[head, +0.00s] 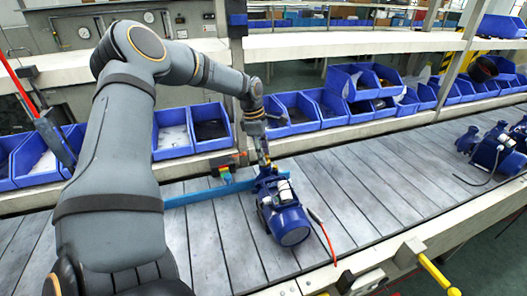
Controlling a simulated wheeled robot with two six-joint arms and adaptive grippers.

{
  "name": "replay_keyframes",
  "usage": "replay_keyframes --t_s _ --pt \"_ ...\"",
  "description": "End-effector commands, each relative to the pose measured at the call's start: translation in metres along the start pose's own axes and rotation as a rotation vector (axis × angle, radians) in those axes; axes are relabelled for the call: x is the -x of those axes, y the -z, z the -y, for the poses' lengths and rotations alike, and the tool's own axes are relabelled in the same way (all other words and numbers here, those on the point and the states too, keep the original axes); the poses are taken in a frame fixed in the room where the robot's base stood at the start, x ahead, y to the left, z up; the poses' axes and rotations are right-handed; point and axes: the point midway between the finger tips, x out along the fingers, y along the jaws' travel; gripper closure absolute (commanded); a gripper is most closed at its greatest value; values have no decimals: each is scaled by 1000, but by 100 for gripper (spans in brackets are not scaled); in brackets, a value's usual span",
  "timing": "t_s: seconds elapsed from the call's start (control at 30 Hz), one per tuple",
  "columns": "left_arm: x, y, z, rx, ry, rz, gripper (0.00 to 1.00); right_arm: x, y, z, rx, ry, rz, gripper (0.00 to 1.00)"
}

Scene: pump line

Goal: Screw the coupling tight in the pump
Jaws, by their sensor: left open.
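A blue pump (288,222) with a dark, cylindrical body lies on the slatted conveyor, near the middle of the head view. My left arm reaches in from the left, and my left gripper (263,160) points down at the far end of this pump. The gripper is open, but its fingers are small and partly blend with the pump's top. I cannot make out the coupling separately; it may be hidden at the gripper. Whether the fingers touch the pump is unclear. My right gripper is not in view.
A blue bar (205,194) lies across the conveyor (375,200) beside the pump. A red cable (325,240) runs near it. More blue pumps (492,150) stand at the right. Blue bins (298,110) line the shelf behind. A yellow handle (438,274) sits at the front edge.

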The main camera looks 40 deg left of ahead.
Motion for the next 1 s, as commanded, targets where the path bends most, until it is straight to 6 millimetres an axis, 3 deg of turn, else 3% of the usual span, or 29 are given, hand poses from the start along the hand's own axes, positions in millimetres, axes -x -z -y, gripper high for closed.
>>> replay_keyframes --t_s 0.13,0.4,0.67,1.0 --pt "1 0 0 19 -3 0 60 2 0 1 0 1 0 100" --pt "1 0 2 285 -57 0 60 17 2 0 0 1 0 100" --pt "0 0 2 298 -60 0 60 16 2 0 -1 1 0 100" --pt "0 -1 3 584 -119 0 60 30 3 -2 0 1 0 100"
